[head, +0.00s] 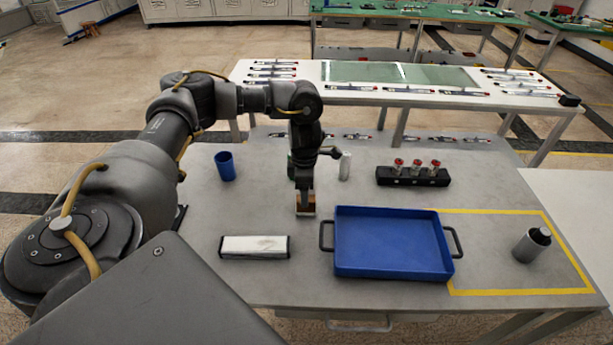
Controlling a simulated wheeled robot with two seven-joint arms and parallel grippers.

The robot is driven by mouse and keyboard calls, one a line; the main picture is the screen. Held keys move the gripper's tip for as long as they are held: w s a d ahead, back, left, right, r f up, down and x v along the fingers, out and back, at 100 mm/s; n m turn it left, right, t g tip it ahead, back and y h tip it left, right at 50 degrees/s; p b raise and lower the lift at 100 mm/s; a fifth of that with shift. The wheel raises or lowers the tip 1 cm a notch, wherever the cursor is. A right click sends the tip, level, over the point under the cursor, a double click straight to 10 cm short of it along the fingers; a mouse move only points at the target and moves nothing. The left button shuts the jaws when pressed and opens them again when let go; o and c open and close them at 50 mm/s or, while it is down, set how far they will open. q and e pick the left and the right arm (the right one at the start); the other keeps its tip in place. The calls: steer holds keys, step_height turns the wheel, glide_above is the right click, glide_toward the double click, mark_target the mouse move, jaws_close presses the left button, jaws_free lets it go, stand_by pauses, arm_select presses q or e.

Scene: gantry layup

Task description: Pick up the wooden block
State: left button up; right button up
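The wooden block (307,212) is small and brown and stands on the grey table left of the blue tray. My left gripper (304,198) points straight down at it from above, and its fingertips are at the block. The gripper hides much of the block. The view is too small to tell whether the fingers are closed on it or just around it. The block looks to be at table level. My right gripper is not in view.
A blue tray (337,264) with dark handles is right of the block. A white-topped bar (254,246) lies in front left. A blue cup (225,167), a pale cylinder (345,167) and a black holder with red-topped items (412,177) stand behind. A metal canister (529,246) is far right.

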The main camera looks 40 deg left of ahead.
mark_target(310, 209)
arm_select(q)
steer(key=shift+f, duration=0.9)
steer(key=shift+f+p, duration=0.3)
steer(key=shift+p, duration=0.1)
steer(key=f, duration=0.1)
steer(key=f+p, duration=0.1)
steer(key=f, duration=0.1)
steer(key=shift+w+f, duration=0.25)
steer(key=shift+f, duration=0.55)
steer(key=c, duration=1.1)
steer(key=shift+r, duration=0.1)
